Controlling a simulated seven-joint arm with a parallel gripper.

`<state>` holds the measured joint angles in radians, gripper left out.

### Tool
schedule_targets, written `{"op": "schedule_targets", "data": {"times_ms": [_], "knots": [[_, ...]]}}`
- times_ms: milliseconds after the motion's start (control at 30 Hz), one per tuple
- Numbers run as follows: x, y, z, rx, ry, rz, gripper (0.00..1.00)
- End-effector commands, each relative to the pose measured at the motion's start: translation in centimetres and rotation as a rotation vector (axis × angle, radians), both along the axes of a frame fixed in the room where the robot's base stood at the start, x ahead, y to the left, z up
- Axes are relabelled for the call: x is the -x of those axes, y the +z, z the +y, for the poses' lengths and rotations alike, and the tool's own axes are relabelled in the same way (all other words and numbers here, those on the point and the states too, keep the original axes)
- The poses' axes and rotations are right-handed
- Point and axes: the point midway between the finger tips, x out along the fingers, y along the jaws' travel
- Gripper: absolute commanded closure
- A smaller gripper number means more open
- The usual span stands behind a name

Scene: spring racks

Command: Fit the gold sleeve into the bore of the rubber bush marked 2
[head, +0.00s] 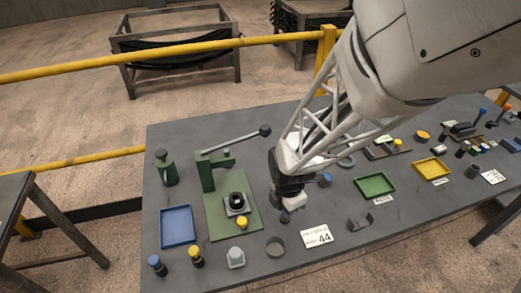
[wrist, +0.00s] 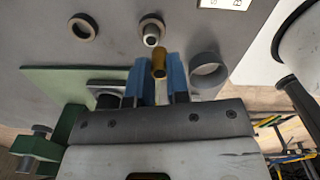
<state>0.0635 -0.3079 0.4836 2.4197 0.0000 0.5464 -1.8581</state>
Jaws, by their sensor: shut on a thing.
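My gripper (wrist: 162,78) shows in the wrist view with its two blue fingers shut on the gold sleeve (wrist: 159,64), which stands out between the fingertips. In the head view my gripper (head: 287,213) is low over the table, right of the green press plate, and the sleeve cannot be made out there. In the wrist view a dark ring (wrist: 82,27) lies apart at upper left, and another ring (wrist: 151,22) lies just beyond the sleeve with a pale cylinder at it. I cannot read a 2 on any ring, so which one is the rubber bush marked 2 is unclear.
A green press (head: 207,172) with a lever stands left of my gripper. Green (head: 374,186) and yellow (head: 431,168) trays lie to the right.

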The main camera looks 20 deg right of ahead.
Motion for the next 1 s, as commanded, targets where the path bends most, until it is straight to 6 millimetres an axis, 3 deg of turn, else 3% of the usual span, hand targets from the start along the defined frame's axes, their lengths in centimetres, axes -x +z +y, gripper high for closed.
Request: {"op": "schedule_targets", "data": {"times_ms": [200, 433, 1000], "knots": [[3.1, 0.3, 0.2, 0.001, 0.000, -0.002, 1.00], [5.3, 0.5, 0.3, 0.000, 0.000, -0.001, 1.00], [6.5, 0.6, 0.4, 0.000, 0.000, 0.000, 1.00]]}}
